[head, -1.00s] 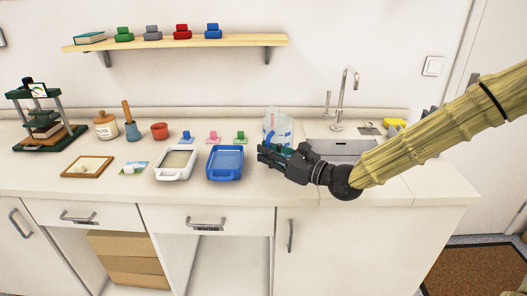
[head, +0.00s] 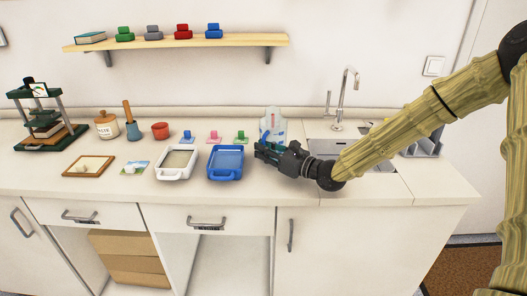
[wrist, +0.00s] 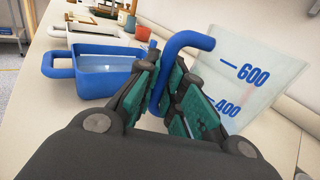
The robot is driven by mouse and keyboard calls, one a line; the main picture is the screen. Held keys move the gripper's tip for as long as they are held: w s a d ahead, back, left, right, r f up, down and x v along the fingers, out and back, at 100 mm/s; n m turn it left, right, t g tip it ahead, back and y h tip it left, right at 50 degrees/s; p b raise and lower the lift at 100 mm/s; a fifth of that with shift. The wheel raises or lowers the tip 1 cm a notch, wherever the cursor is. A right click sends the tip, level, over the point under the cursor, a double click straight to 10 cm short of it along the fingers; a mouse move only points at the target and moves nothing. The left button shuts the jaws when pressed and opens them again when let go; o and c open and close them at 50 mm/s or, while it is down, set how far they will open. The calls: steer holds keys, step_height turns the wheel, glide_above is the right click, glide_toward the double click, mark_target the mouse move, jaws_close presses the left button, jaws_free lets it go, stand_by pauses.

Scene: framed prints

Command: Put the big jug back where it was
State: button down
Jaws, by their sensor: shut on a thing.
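The big jug (head: 272,121) is clear with blue volume marks and a blue handle. In the head view it is at the sink's left, behind my gripper (head: 264,150), which hides its lower part. In the wrist view the jug's wall (wrist: 255,85) shows the 600 and 400 marks and looks tilted. My gripper (wrist: 165,105) is shut on the blue handle (wrist: 185,42), with its green pads on either side. I cannot tell whether the jug's base touches the counter.
A blue tray (head: 226,163) lies just left of my gripper, with a white tray (head: 176,164) beyond it. Small pink (head: 214,136) and green (head: 241,136) stamps stand behind them. The sink (head: 345,153) and its tap (head: 340,105) are on the right. The front counter strip is clear.

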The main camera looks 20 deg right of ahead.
steer(key=shift+f, duration=0.2)
steer(key=c, duration=1.5)
jaws_free()
steer(key=shift+r, duration=0.1)
steer(key=shift+r, duration=0.1)
steer(key=v, duration=1.2)
